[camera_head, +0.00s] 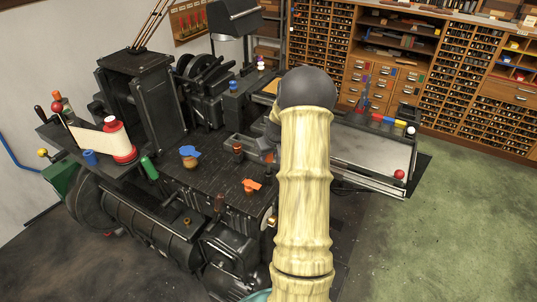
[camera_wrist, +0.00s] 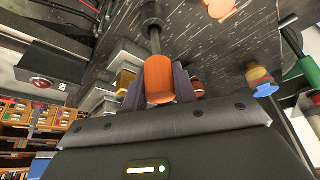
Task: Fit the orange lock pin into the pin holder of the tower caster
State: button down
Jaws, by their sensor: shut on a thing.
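The tower caster (camera_head: 170,225) is a large black machine with a dark flat top in the head view. My gripper (camera_wrist: 160,90) is shut on an orange cylindrical handle (camera_wrist: 160,78) in the wrist view. A thin dark rod runs from this handle to a dark round collar (camera_wrist: 152,12). I cannot tell whether this handle belongs to the lock pin. A flat orange piece (camera_head: 250,185) rests on the caster's top; an orange piece also shows at the wrist view's upper edge (camera_wrist: 220,8). My arm hides my gripper in the head view. I cannot make out the pin holder.
A blue-topped brass piece (camera_head: 190,155) stands on the black top. A green handle (camera_head: 149,167) and a red and white spool (camera_head: 118,140) are left of it. Cabinets line the back; the green floor at right is clear.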

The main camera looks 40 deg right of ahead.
aim_at(269, 173)
jog(key=shift+f+b, duration=1.55)
jog(key=shift+f, duration=0.55)
jog(key=c, duration=1)
grip_release()
jog(key=shift+c, duration=0.2)
jog(key=shift+r, duration=0.15)
jog(key=b+v, duration=0.2)
jog(key=v, duration=1.5)
jog(key=shift+b, duration=0.4)
jog(key=shift+a, duration=0.1)
